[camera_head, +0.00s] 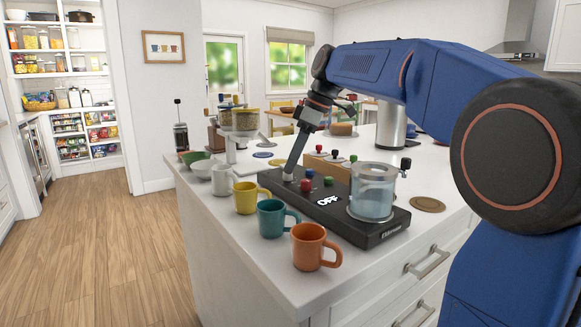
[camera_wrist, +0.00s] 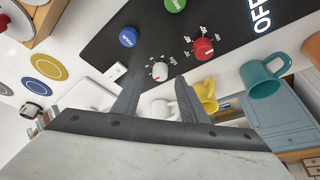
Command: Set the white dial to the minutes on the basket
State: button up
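The white dial (camera_wrist: 160,71) is on the black coffee machine base (camera_wrist: 110,40), with small marks around it. My gripper (camera_wrist: 158,77) is open, its fingertips on either side of the dial in the wrist view; I cannot tell whether they touch it. In the head view my gripper (camera_head: 288,176) reaches down to the left end of the black base (camera_head: 380,233) and mostly hides the dial. A brown basket (camera_head: 40,106) stands on a far pantry shelf; I can read no minutes on it.
A red dial (camera_wrist: 203,48), a blue knob (camera_wrist: 128,37) and a green knob (camera_wrist: 175,4) sit near the white dial. The display (camera_head: 327,200) reads OFF. Yellow (camera_head: 246,198), teal (camera_head: 271,219) and orange (camera_head: 309,247) mugs line the counter's front. A glass vessel (camera_head: 372,192) stands on the base.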

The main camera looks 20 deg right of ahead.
jog(key=shift+x, duration=1.1)
jog(key=shift+c, duration=0.6)
grip_shut()
